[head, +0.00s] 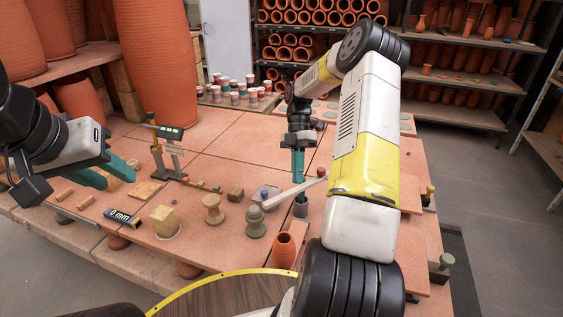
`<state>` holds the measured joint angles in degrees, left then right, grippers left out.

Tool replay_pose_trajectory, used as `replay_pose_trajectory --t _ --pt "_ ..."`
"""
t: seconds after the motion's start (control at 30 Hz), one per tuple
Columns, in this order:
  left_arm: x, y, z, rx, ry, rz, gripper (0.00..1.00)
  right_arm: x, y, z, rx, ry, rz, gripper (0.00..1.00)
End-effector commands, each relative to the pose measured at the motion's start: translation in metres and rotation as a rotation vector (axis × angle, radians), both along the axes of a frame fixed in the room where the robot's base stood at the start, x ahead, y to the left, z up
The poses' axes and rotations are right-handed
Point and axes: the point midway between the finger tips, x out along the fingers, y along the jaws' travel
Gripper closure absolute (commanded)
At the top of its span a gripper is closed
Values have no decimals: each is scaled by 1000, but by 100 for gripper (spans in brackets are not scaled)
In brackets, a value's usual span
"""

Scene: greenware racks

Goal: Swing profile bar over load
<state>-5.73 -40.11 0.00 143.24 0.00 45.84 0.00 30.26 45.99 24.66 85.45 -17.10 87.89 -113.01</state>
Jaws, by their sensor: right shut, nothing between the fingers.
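A pale bar (289,190) with a red ball at its far end reaches up and right from a grey-green post (256,222); it looks like the profile bar. My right gripper (298,180) points down with its teal fingers together and empty. Its tips are right by the bar, near the red ball; I cannot tell if they touch it. A small grey cup (300,209) stands just below the bar. A grey block with a round top (268,194) is left of the bar. Which thing is the load is unclear. My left gripper (106,172) is open and empty above the table's left side.
A tan spool (212,209), a wooden block (165,222) and a dark block (235,193) stand left of the post. A terracotta vase (285,250) stands in front. A stand with a display (170,150) is further back. The table (230,150) behind is mostly clear.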

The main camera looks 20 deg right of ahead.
Motion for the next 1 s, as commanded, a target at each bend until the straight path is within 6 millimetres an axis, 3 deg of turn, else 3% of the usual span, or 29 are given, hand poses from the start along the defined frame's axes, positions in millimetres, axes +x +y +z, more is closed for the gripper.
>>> replay_pose_trajectory --t 0.43,0.8,1.0 --pt "0 0 0 0 0 0 64 4 -1 5 -1 -1 -1 100" --pt "0 0 0 0 0 0 64 37 -13 51 0 -1 0 100" --pt "0 0 0 0 0 0 64 44 -16 62 -1 -1 -1 100"
